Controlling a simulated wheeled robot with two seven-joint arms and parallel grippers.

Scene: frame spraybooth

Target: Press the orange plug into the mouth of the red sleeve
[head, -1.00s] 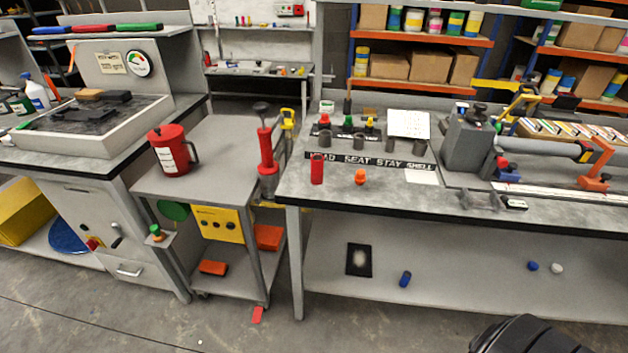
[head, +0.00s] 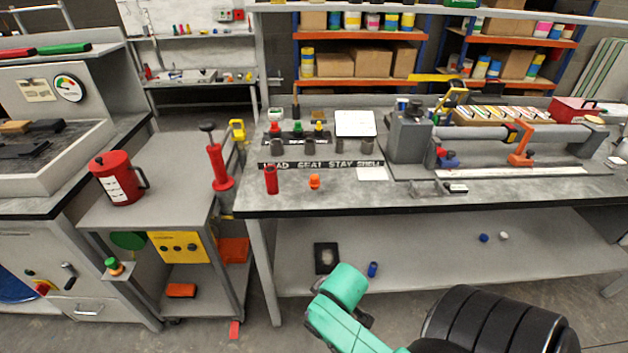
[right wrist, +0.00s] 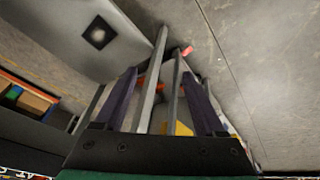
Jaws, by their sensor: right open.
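The red sleeve (head: 271,180) stands upright near the front left of the right-hand bench, in the head view. The orange plug (head: 314,182) sits apart from it on the same bench top, a short way to its right. My right gripper (right wrist: 159,74) is open in the right wrist view, its two dark fingers apart with no object held between them. The sleeve and plug cannot be made out in that view. My left gripper is not in view.
The bench (head: 420,205) carries a lettered strip (head: 320,165) behind the sleeve and plug, and a grey clamp-like fixture (head: 408,140) to the right. A cart (head: 170,190) with a red jug (head: 117,178) stands left. The bench front near the plug is clear.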

